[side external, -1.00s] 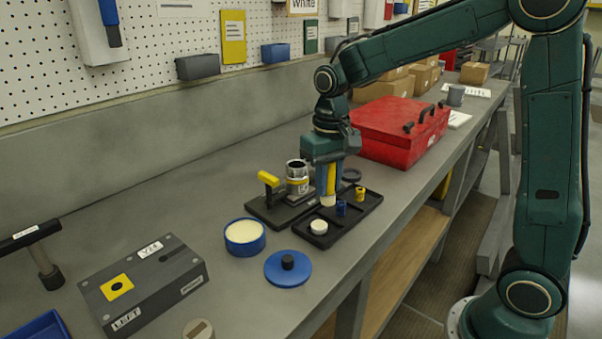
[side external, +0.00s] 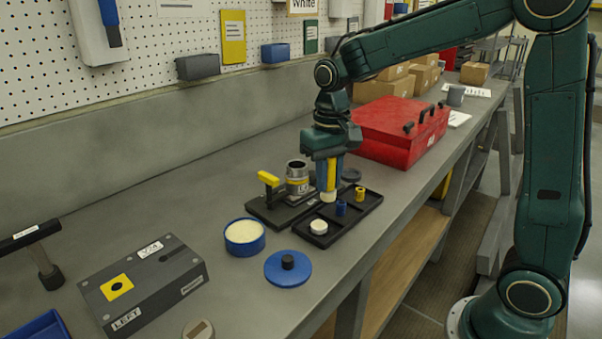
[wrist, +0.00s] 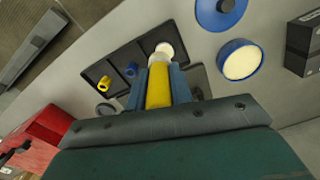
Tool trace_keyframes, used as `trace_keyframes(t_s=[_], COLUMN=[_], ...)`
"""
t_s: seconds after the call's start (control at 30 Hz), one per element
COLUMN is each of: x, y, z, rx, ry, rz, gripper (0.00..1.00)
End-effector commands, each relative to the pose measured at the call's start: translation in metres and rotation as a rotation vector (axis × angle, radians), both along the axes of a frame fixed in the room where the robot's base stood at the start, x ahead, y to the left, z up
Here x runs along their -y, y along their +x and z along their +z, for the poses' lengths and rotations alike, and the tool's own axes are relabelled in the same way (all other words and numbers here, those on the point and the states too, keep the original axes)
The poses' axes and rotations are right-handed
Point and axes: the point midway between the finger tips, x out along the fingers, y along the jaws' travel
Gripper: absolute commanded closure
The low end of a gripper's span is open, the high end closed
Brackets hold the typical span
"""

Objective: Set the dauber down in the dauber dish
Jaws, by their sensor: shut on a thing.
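My gripper (side external: 328,178), with blue fingers, is shut on the dauber, which has a yellow handle (wrist: 158,88) and a pale tip (side external: 328,196). The dauber points down, and its tip appears above or beside the back-left edge of the black tray (side external: 352,217); I cannot tell the exact height. In the wrist view the handle sits between the two fingers. A dark round dish (side external: 351,174) lies on the bench behind the tray and right of the gripper; it also shows in the wrist view (wrist: 106,109). It may be the dauber dish, but no label shows.
The tray holds a white round piece (side external: 318,227), a blue cylinder (side external: 341,208) and a yellow cylinder (side external: 360,193). A metal can (side external: 297,178) on a dark base stands close left. A blue tub (side external: 244,237), blue lid (side external: 287,268) and red toolbox (side external: 400,134) are nearby.

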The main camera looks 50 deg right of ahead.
Motion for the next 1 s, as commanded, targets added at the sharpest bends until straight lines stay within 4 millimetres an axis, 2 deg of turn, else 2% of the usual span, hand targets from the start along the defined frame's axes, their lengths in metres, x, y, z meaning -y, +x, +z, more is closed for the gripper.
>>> trace_keyframes(t_s=[0.27, 0.43, 0.8, 1.0], x=[0.0, 0.0, 0.001, 0.025], y=[0.0, 0.0, 0.001, 0.022], z=[0.0, 0.007, 0.053, 0.054], rx=[0.0, 0.002, 0.003, 0.0], ry=[0.0, 0.0, 0.0, 0.0], rz=[0.0, 0.0, -0.001, -0.019], gripper=[1.0, 1.0, 1.0, 1.0])
